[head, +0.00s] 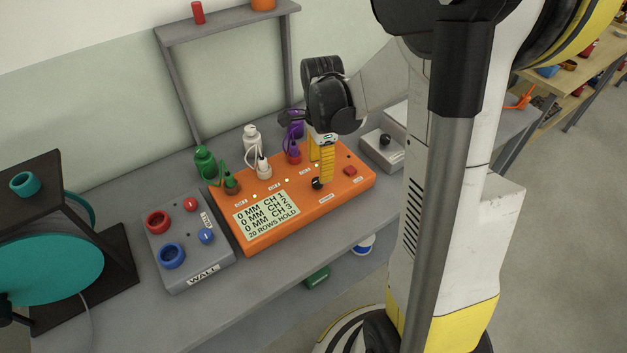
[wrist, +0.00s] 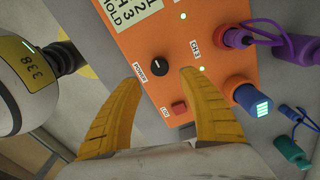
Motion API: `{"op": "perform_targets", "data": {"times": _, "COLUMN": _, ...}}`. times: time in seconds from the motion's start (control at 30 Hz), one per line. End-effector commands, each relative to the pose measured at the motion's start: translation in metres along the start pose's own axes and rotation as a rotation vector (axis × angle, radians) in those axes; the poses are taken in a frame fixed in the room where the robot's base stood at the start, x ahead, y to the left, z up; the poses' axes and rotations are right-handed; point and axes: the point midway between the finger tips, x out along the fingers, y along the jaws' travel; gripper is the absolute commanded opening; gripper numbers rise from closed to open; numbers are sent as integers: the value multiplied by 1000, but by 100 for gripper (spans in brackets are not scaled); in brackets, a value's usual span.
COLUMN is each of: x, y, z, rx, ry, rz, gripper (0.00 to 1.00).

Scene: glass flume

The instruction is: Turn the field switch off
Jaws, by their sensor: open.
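No label that I can read says "field", so I cannot tell which control is the field switch. The orange box (head: 292,211) carries a round black knob (head: 317,183) with a small label that seems to read POWER, and a red button (head: 350,170). My gripper (head: 321,171) is open and empty above this box. In the wrist view the knob (wrist: 155,66) shows between and just beyond the yellow fingertips (wrist: 161,72), and the red button (wrist: 179,107) lies between the fingers. A grey box (head: 372,151) to the right has a black knob (head: 384,140).
A grey box labelled WALL (head: 202,275) with red and blue parts stands left of the orange box. Green, white and purple bottles (head: 205,162) with cords stand behind. A teal reel (head: 50,270) is at far left. The bench front (head: 290,265) is clear.

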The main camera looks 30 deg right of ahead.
Motion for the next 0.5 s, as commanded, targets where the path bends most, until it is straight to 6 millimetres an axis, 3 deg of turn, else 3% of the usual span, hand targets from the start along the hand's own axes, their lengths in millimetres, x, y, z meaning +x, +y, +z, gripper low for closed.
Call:
{"op": "perform_targets", "data": {"times": 0.03, "x": 15, "y": -1, "z": 0, "rx": -1, "ry": 0, "rz": 0, "gripper": 50}}
{"op": "perform_targets", "data": {"times": 0.2, "x": 43, "y": 0, "z": 0, "rx": -1, "ry": 0, "rz": -1, "gripper": 50}}
{"op": "perform_targets", "data": {"times": 0.5, "x": 58, "y": 0, "z": 0, "rx": -2, "ry": 0, "rz": -1, "gripper": 50}}
